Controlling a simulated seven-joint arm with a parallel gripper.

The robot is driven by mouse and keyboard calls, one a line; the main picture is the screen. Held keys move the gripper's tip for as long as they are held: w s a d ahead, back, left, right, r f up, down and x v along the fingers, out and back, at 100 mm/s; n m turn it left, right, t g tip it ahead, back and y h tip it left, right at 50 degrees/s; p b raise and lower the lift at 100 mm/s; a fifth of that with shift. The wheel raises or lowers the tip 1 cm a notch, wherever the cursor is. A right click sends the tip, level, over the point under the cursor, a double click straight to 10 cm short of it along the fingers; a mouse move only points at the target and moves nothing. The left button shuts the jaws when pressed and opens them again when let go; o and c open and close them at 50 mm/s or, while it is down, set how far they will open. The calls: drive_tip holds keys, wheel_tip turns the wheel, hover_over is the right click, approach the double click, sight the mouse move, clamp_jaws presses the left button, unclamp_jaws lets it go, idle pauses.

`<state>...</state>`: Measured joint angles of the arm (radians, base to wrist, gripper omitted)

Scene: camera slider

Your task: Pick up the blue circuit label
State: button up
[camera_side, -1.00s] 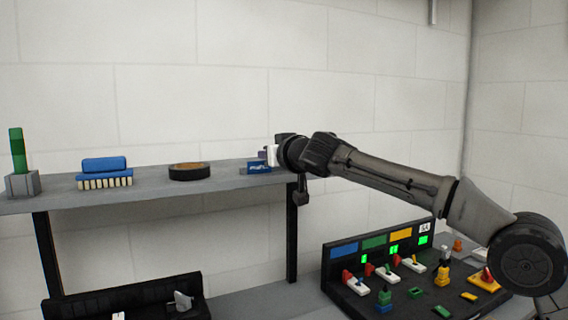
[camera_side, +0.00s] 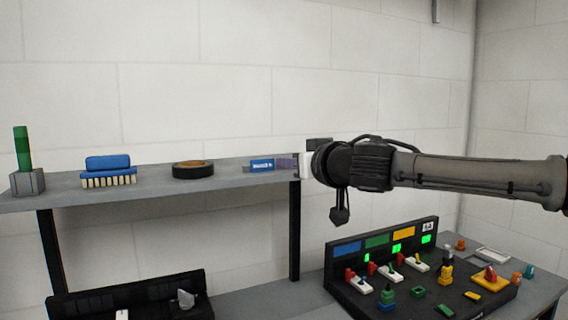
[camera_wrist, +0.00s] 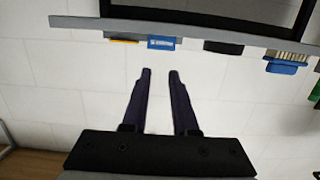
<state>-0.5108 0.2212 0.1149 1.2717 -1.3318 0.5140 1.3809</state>
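The blue circuit label (camera_side: 262,165), a small blue block with white lettering, sits near the right end of the grey shelf (camera_side: 232,178) in the side view. In the wrist view, which is upside down, the label (camera_wrist: 163,43) lies on the shelf edge beyond my fingertips. My gripper (camera_wrist: 159,72) has its two dark fingers apart with nothing between them. In the side view my gripper (camera_side: 286,162) is just right of the label, near its height; whether they touch is unclear there. The wrist view shows a gap.
The shelf also holds a dark tape roll (camera_side: 193,170), a blue brush (camera_side: 108,171) and a green stick in a grey block (camera_side: 24,165). A flat orange-edged item (camera_wrist: 124,41) lies beside the label. A black control panel (camera_side: 415,285) with levers stands below right.

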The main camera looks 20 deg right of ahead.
sight(263, 160)
drive_tip(key=o, duration=0.9)
drive_tip(key=shift+w+a+f+m+t, duration=0.25)
drive_tip(key=shift+w+m, duration=1.85)
drive_tip(key=shift+m, duration=3.9)
drive_tip(key=shift+w+d+f+m+t, duration=0.3)
drive_tip(key=shift+w+m, duration=1.8)
drive_tip(key=shift+m, duration=3.9)
drive_tip(key=shift+w+a+f+m+g, duration=0.15)
drive_tip(key=shift+w+f+m, duration=0.3)
drive_tip(key=shift+w+m, duration=3.6)
